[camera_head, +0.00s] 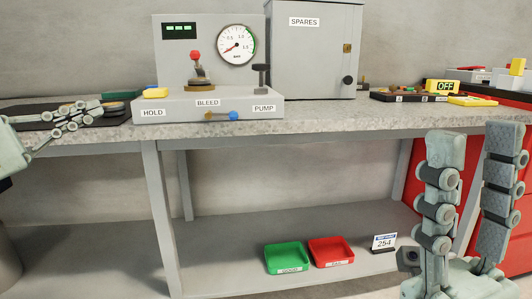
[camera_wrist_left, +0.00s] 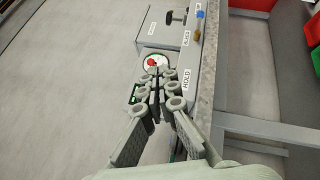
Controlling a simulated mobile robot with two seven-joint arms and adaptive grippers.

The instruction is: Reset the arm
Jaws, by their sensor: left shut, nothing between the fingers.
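My left gripper (camera_head: 112,108) comes in from the left at the bench's front edge, with its fingers pointing right towards the control box. It is shut and empty. In the left wrist view its fingertips (camera_wrist_left: 157,74) meet in front of the gauge panel. My right gripper (camera_head: 475,132) is at the lower right, in front of the bench. Its two fingers point up and stand wide apart, with nothing between them. The right arm behind the fingers is mostly out of view.
The grey control box (camera_head: 225,100) has HOLD, BLEED and PUMP labels, a red-knobbed lever (camera_head: 196,57) and a gauge (camera_head: 236,45). A SPARES cabinet (camera_head: 312,55) stands beside it. Green (camera_head: 287,259) and red (camera_head: 332,252) trays rest on the lower shelf. A red cabinet (camera_head: 410,175) stands right.

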